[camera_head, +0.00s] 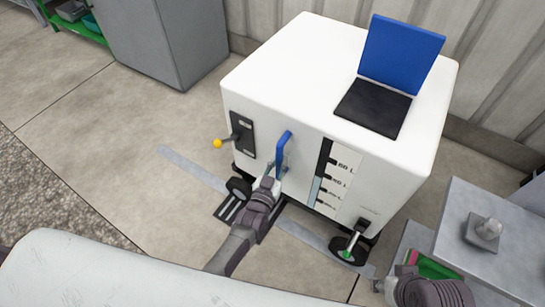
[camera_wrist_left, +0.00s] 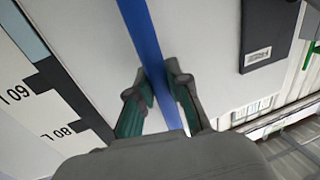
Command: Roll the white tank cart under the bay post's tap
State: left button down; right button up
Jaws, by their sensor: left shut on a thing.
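The white tank cart (camera_head: 290,60) stands upright on the floor in the middle of the head view, with its blue lid (camera_head: 400,55) raised beside a dark opening. A blue handle (camera_head: 283,150) is on its near face; it also crosses the left wrist view as a blue bar (camera_wrist_left: 143,35). My left gripper (camera_head: 274,178) is shut on this handle, with a finger on each side of the bar in the left wrist view (camera_wrist_left: 160,98). My right gripper (camera_head: 379,285) is low at the right, apart from the cart; its fingers are too small to read. I cannot make out the bay post's tap.
The cart has a yellow-knobbed lever (camera_head: 217,143), a level scale and small black wheels (camera_head: 239,188). A grey floor strip (camera_head: 190,168) runs beneath it. A grey cabinet (camera_head: 165,40) stands behind left, a grey stand (camera_head: 490,250) at right. The floor at left is clear.

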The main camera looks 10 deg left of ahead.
pick_arm(q)
jog(key=shift+d, duration=0.5)
pick_arm(e)
jog(key=shift+w+f, duration=0.1)
jog(key=shift+f, duration=0.25)
pick_arm(q)
jog(key=c, duration=1.1)
grip_release()
jog(key=shift+d, duration=0.1)
pick_arm(e)
jog(key=shift+r, duration=0.1)
pick_arm(q)
jog(key=shift+s+a, duration=0.1)
jog(key=shift+a, duration=0.1)
jog(key=s+a, duration=0.1)
jog(key=s, duration=1)
jog(key=shift+s+a, duration=0.3)
jog(key=shift+s, duration=0.05)
